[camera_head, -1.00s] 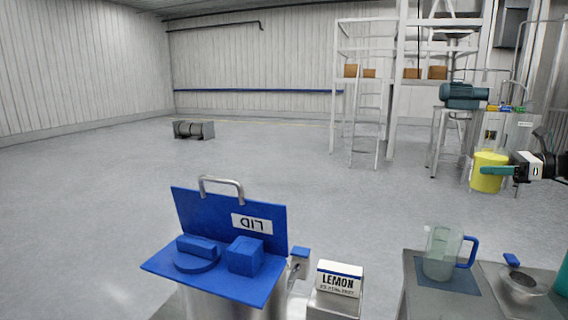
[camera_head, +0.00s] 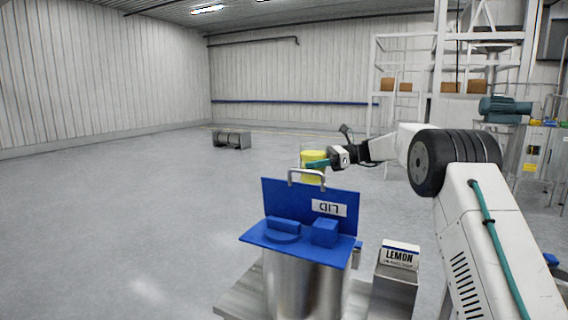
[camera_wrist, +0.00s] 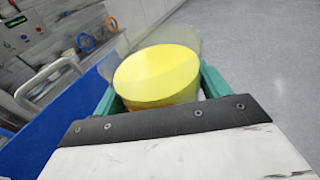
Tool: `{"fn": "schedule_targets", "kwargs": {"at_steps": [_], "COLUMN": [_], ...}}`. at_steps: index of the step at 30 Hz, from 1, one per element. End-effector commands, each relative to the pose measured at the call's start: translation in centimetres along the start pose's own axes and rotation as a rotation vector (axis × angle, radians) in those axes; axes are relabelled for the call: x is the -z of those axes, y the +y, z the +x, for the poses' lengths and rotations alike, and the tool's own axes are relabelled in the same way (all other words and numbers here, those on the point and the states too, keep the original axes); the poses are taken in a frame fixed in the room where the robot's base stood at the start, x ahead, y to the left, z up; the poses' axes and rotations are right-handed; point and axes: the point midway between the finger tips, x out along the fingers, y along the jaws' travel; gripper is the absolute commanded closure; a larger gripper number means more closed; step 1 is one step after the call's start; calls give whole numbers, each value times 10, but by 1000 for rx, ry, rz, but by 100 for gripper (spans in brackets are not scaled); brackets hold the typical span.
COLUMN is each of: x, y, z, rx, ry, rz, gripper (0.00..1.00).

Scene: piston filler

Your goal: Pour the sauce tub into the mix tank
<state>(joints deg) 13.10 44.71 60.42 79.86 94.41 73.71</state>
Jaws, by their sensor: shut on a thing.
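The sauce tub (camera_head: 312,158) holds yellow sauce and is clear at its upper wall in the wrist view (camera_wrist: 158,82). My gripper (camera_head: 318,165) is shut on it, with green fingers on both sides of the tub. In the head view it is held above and behind the mix tank (camera_head: 300,286), a steel drum. The tank's blue lid (camera_head: 283,198), marked LID, stands raised with a metal handle. A flat blue top part with blue blocks covers the tank's top, so I cannot see inside. In the wrist view the tub looks close to upright, its sauce still inside.
A dark cylindrical unit (camera_head: 231,139) lies on the floor farther back. Steel framework (camera_head: 440,60) stands at the back right. The floor on the left is clear.

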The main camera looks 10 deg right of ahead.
Motion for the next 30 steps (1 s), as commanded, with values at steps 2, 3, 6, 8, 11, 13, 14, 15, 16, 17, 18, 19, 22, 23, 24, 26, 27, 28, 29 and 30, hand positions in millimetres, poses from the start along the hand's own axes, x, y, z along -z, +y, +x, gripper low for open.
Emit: {"fn": "schedule_targets", "kwargs": {"at_steps": [2,3,6,8,11,13,14,15,16,17,18,19,22,23,24,26,27,28,29,30], "x": [0,1,4,7,11,15,16,18,19,21,23,24,29,30,32,35,36,38,39,41], "y": [0,0,1,2,3,4,4,4,4,5,5,5,6,7,7,8,8,8,9,9], "z": [-1,-1,0,0,1,2,2,3,3,3,4,4,5,5,6,6,7,7,7,8], "rx": [3,5,9,13,19,23,25,27,29,31,34,36,42,44,46,49,52,54,55,58], "ry": [-1,-1,-1,-1,-1,-1,-1,-1,-1,-1,-1,-1,-1,-1,-1,-1,-1,-1,-1,-1], "rz": [-12,-19,-50,-73,-117,-147,-160,-178,-190,-204,-220,-233,-277,-289,-307,-332,-350,-363,-376,-393], "gripper": [66,66,66,66,66,66,66,66,66,66,66,66,66,66,66,66,66,66,66,66]}}
